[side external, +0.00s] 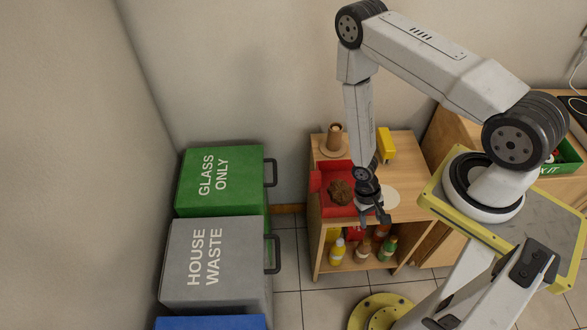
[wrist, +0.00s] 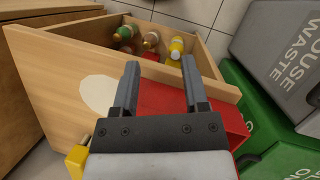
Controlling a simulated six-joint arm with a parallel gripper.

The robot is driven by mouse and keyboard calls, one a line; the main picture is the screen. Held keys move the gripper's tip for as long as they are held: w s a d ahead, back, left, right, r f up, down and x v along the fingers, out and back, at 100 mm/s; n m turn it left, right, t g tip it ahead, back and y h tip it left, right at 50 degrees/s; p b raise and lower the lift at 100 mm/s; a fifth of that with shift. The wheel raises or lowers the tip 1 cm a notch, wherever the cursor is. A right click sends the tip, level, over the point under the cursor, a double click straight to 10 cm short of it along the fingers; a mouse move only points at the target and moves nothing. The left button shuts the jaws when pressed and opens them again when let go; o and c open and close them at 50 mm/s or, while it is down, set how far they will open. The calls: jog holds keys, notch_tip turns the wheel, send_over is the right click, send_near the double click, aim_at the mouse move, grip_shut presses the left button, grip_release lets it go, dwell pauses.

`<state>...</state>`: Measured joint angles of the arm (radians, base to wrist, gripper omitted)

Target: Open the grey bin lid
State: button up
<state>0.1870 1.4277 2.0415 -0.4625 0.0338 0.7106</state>
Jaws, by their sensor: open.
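The grey bin has a lid (side external: 205,255) lettered HOUSE WASTE, with a dark handle (side external: 272,254) on its right side in the side external view. The lid lies shut. It also shows at the right of the wrist view (wrist: 268,50), partly cut off by the frame. My gripper (side external: 378,216) is over the front of the small wooden cabinet, well to the right of the grey bin. In the wrist view its two fingers (wrist: 163,85) stand apart with nothing between them.
A green GLASS ONLY bin (side external: 215,180) stands behind the grey one, and a blue lid (side external: 210,323) in front. Tiled floor (side external: 305,270) lies between bins and cabinet.

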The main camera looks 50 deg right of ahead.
notch_tip(320, 180, down, 6)
jog(key=s+a+t, duration=0.1)
jog(key=a, duration=0.1)
jog(key=m+t+y, duration=0.4)
jog(key=t+y, duration=0.6)
jog(key=t, duration=0.4)
send_near(277, 256)
jog(key=shift+w+a+f, duration=0.65)
jog(key=shift+w+f, duration=0.1)
jog(key=shift+f, duration=0.1)
jog(key=shift+a, duration=0.1)
jog(key=shift+x, duration=3.8)
jog(key=shift+w+r, duration=0.1)
jog(key=shift+r, duration=0.05)
